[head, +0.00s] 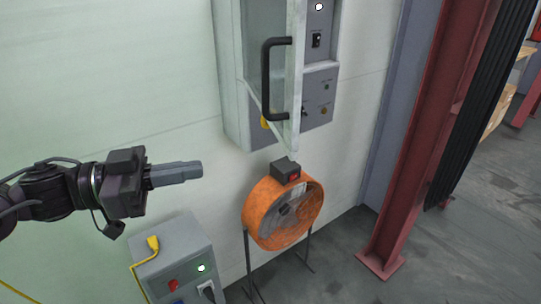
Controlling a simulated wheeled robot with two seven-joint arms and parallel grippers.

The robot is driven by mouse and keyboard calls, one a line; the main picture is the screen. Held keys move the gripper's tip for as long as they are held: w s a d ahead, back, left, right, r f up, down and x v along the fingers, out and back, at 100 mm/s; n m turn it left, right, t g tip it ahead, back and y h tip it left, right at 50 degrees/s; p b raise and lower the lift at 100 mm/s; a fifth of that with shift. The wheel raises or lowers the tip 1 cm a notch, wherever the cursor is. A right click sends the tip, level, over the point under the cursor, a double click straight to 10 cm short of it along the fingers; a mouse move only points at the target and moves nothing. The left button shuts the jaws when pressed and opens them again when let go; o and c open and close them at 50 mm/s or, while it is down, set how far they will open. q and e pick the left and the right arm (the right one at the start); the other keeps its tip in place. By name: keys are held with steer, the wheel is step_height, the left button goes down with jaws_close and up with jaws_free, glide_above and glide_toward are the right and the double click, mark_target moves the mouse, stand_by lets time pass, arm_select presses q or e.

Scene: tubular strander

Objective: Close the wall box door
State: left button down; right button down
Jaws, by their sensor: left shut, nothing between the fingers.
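The wall box (231,70) is a grey cabinet on the pale wall at the top centre. Its door (291,110) stands open, swung out from the box toward me and seen nearly edge-on. A black bar handle (266,80) is on the door. Inside the box a grey panel (320,85) with a switch and small knobs shows to the right of the door. My left gripper (200,170) is shut and empty, pointing right, to the left of and below the door in the picture and apart from it. My right gripper is not in view.
An orange drum fan (256,215) on thin legs stands below the box. A grey control box (172,252) with buttons and a yellow cable is at the bottom left. A red steel column (425,150) stands at the right. Grey floor (455,250) is clear at the lower right.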

mark_target(289, 153)
arm_select(q)
steer(key=p+x, duration=0.6)
steer(key=x, duration=0.7)
steer(key=shift+w+a+r, duration=0.1)
steer(key=shift+w, duration=0.05)
steer(key=shift+w+d, duration=0.1)
steer(key=shift+d, duration=0.25)
